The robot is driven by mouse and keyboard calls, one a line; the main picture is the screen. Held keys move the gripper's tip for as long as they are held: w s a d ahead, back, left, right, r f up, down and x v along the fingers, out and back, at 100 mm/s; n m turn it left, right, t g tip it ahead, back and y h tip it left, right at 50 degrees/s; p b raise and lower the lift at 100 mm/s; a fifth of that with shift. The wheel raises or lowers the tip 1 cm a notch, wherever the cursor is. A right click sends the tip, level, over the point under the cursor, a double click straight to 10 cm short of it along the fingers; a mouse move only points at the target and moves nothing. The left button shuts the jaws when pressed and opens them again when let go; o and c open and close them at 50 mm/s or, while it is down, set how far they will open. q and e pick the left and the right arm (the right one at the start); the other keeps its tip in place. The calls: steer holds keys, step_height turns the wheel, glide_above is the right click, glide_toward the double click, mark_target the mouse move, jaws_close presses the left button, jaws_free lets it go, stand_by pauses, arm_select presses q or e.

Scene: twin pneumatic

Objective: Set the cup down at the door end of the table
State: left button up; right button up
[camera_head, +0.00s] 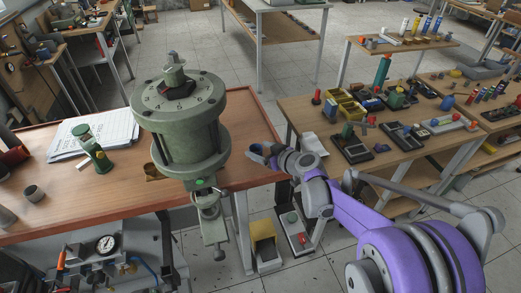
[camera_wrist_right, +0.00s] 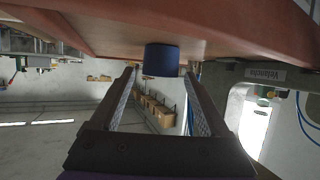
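The dark blue cup (camera_wrist_right: 162,60) shows in the right wrist view, against the reddish-brown tabletop (camera_wrist_right: 235,32). It lies between and just beyond the fingertips of my right gripper (camera_wrist_right: 160,74). A narrow gap shows on each side of the cup, so the fingers are open and apart from it. In the head view my right gripper (camera_head: 262,154) is low at the right end of the wooden table (camera_head: 110,195). A dark blue shape there is partly hidden by the gripper. My left gripper is out of view.
A large green machine (camera_head: 185,125) stands at the table's front edge, left of my right gripper. A second table (camera_head: 300,110) with several parts stands right.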

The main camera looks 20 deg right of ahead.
steer(key=shift+r, duration=0.2)
steer(key=v, duration=1.2)
steer(key=s+a+f+m+g+h, duration=0.1)
steer(key=s+a+f+g, duration=0.15)
steer(key=s, duration=0.25)
steer(key=s+a+f+g, duration=0.2)
steer(key=s+a, duration=0.2)
steer(key=s, duration=0.2)
steer(key=s+d+f+m+g+h, duration=0.1)
steer(key=s+f+m+h, duration=0.1)
steer(key=s, duration=0.5)
steer(key=s+d+f+m+g+h, duration=0.1)
steer(key=s+f+h, duration=0.1)
steer(key=s, duration=0.5)
steer(key=shift+d+f+m+g+h, duration=0.15)
steer(key=shift+f+m+g+h, duration=0.2)
steer(key=shift+f, duration=0.5)
